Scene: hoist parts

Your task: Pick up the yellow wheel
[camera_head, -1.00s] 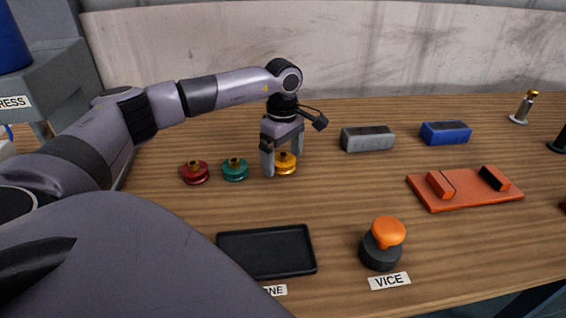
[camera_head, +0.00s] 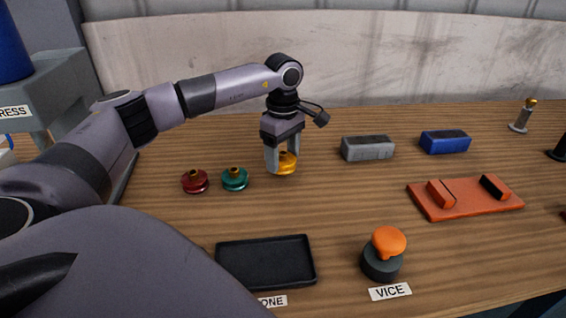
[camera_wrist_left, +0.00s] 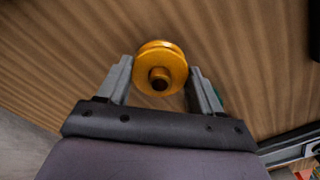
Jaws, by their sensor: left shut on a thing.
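The yellow wheel (camera_head: 286,164) is between the two fingers of my left gripper (camera_head: 284,162), which is shut on it from its sides. The wheel is upright with its small hub facing up. In the left wrist view the yellow wheel (camera_wrist_left: 160,67) sits between the fingertips of the left gripper (camera_wrist_left: 160,78). I cannot tell whether the wheel touches the table or is just above it. A red wheel (camera_head: 195,182) and a green wheel (camera_head: 235,179) stand on the table to the left. My right gripper is not in view.
A grey block (camera_head: 368,149) and a blue block (camera_head: 444,142) lie to the right. An orange vice plate (camera_head: 462,207) is at the right. A black tray (camera_head: 266,283) and an orange-topped button (camera_head: 385,252) are nearer the front. The table between wheels and tray is clear.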

